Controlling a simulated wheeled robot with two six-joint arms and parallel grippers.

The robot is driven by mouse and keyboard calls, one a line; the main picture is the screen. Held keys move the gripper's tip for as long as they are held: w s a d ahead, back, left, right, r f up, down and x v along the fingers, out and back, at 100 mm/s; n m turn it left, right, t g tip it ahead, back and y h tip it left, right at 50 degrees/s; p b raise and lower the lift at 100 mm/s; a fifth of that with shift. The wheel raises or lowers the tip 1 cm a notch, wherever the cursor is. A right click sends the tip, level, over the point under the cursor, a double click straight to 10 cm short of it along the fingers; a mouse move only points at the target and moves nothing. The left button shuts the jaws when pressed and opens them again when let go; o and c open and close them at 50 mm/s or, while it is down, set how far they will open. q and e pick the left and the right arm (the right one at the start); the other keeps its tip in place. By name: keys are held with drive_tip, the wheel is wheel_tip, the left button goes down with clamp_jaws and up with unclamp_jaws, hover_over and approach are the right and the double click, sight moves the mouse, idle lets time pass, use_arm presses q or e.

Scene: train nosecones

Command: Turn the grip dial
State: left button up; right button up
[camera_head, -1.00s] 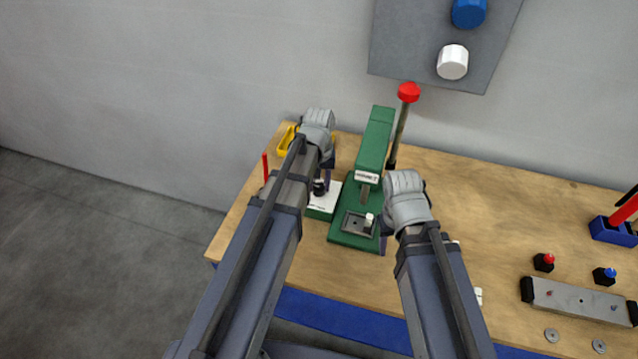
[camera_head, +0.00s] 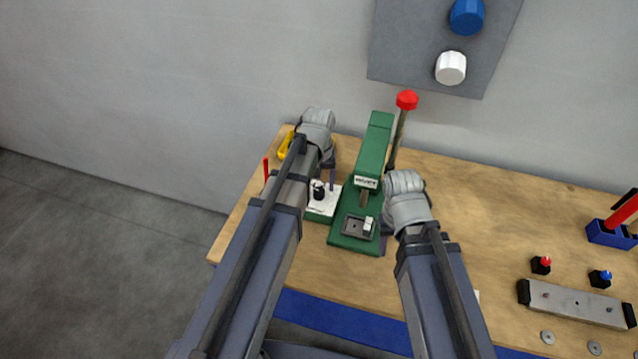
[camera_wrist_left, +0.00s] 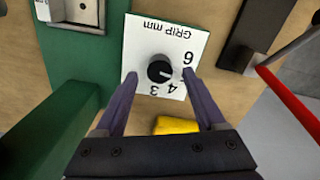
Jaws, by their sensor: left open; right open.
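The grip dial (camera_wrist_left: 160,71) is a small black knob on a white plate (camera_wrist_left: 140,40) marked "GRIP mm" with numbers around it. In the head view the dial (camera_head: 318,190) sits on its white plate left of the green press (camera_head: 372,150). My left gripper (camera_wrist_left: 158,75) is open, with its two purple fingers on either side of the dial and a gap on each side. In the head view my left gripper (camera_head: 328,180) is partly hidden by its wrist. My right gripper (camera_head: 384,238) is mostly hidden behind its wrist, beside the right of the press base.
The press has a lever with a red knob (camera_head: 407,100). A yellow object (camera_head: 286,143) and a red rod (camera_head: 266,168) lie at the bench's left. Black blocks with red (camera_head: 541,264) and blue (camera_head: 600,277) tops stand right, near a metal bar (camera_head: 575,303). The bench middle-right is clear.

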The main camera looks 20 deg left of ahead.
sight(319, 190)
use_arm(q)
wheel_tip(319, 190, up, 6)
drive_tip(key=p, duration=0.5)
drive_tip(key=shift+r, duration=0.1)
use_arm(e)
wheel_tip(319, 190, up, 6)
